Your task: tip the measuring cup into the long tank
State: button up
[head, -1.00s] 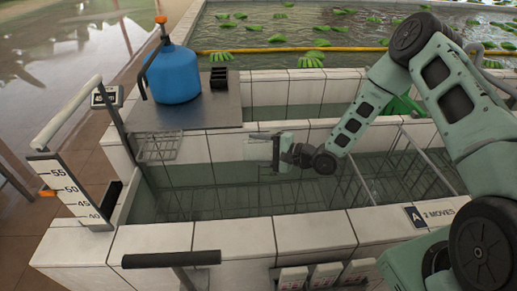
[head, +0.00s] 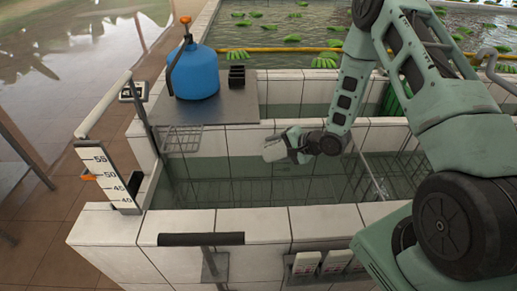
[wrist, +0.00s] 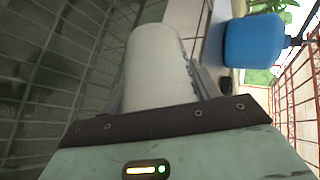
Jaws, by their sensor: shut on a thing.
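The measuring cup (head: 274,150) is a pale, whitish vessel at the end of my arm in the head view. My gripper (head: 291,146) is shut on it. In the wrist view the cup (wrist: 157,62) shows as a white rounded body between the two fingers (wrist: 160,95). It looks tilted over in the head view; its mouth and contents cannot be made out. The cup is above the water of the long tank, near the far wall. The long tank has white tiled walls (head: 262,226) and greenish water with wire racks in it.
A blue jug (head: 194,72) with an orange cap and a black holder (head: 236,76) stand on a grey shelf at the back left. A wire basket (head: 183,139) hangs below it. A level scale (head: 106,175) and a black-handled bar (head: 201,239) stand at the near edges.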

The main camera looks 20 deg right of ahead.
jog(key=shift+f+n+g+h, duration=0.1)
jog(key=shift+n+g+h, duration=0.35)
jog(key=shift+h, duration=0.35)
jog(key=g+h, duration=0.1)
jog(key=d+f+n+g+h, duration=0.1)
jog(key=h, duration=0.1)
jog(key=shift+s+p, duration=0.2)
jog(key=shift+p, duration=0.15)
jog(key=h, duration=0.2)
jog(key=d+g+h+b, duration=0.1)
jog(key=shift+s+f+n, duration=0.2)
jog(key=shift+f+n, duration=0.1)
jog(key=shift+n, duration=0.05)
jog(key=shift+s+d+n+g+h+b, duration=0.1)
jog(key=shift+d+n+g+h+b, duration=0.15)
jog(key=shift+h, duration=0.45)
jog(key=shift+s+d+n+g+h+b, duration=0.15)
jog(key=shift+d+g+h, duration=0.1)
jog(key=shift+h, duration=0.45)
